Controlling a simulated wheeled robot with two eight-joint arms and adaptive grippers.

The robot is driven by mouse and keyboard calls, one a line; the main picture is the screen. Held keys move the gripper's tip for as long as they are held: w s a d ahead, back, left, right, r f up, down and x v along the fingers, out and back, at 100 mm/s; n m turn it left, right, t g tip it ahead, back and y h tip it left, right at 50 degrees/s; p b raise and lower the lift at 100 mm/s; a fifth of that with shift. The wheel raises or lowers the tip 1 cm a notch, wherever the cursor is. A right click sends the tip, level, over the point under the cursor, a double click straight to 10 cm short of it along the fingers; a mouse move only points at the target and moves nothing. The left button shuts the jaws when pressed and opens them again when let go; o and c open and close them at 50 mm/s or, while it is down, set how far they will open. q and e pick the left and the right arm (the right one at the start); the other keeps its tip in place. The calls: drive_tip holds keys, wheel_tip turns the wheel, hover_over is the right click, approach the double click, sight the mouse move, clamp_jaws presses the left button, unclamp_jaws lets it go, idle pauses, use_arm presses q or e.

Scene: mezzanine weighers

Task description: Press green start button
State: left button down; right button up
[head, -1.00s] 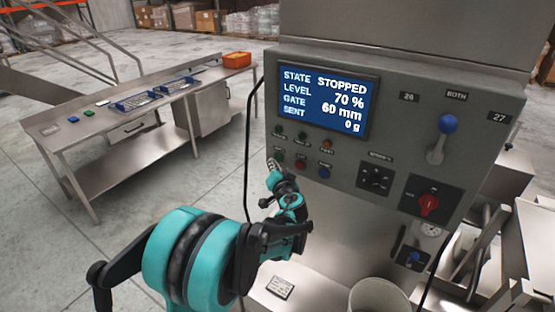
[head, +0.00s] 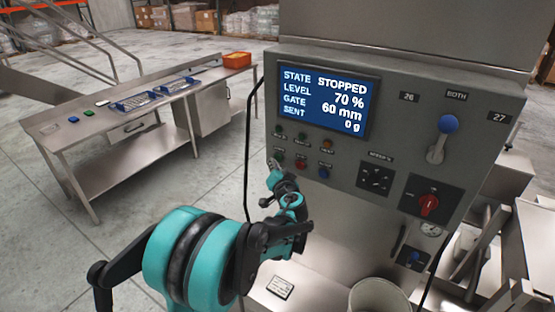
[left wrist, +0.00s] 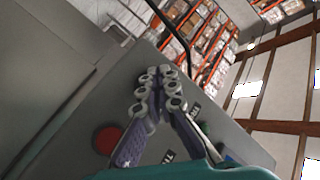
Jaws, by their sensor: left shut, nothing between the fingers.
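The grey control panel (head: 395,130) has a lit screen (head: 322,102) reading STOPPED, 70 %, 60 mm and 0 g. A small green button (head: 279,155) is at the left of the lower button row, beside a red button (head: 300,164) and a blue one (head: 324,173). My left gripper (head: 274,164) is shut and empty, its tip just below and beside the green button; I cannot tell whether they touch. In the left wrist view the shut fingers (left wrist: 156,92) lie over the panel, with the red button (left wrist: 107,140) to their left. The green button is not seen there.
Indicator lights sit above the buttons. A black cable hangs at the panel's left edge. A steel table (head: 130,88) with blue trays stands behind at left.

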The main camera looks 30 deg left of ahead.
use_arm(q)
drive_tip(key=shift+w, duration=0.4)
drive_tip(key=shift+w, duration=0.4)
idle(0.5)
drive_tip(key=shift+s, duration=0.85)
drive_tip(key=s, duration=0.5)
drive_tip(key=shift+a, duration=0.2)
idle(0.9)
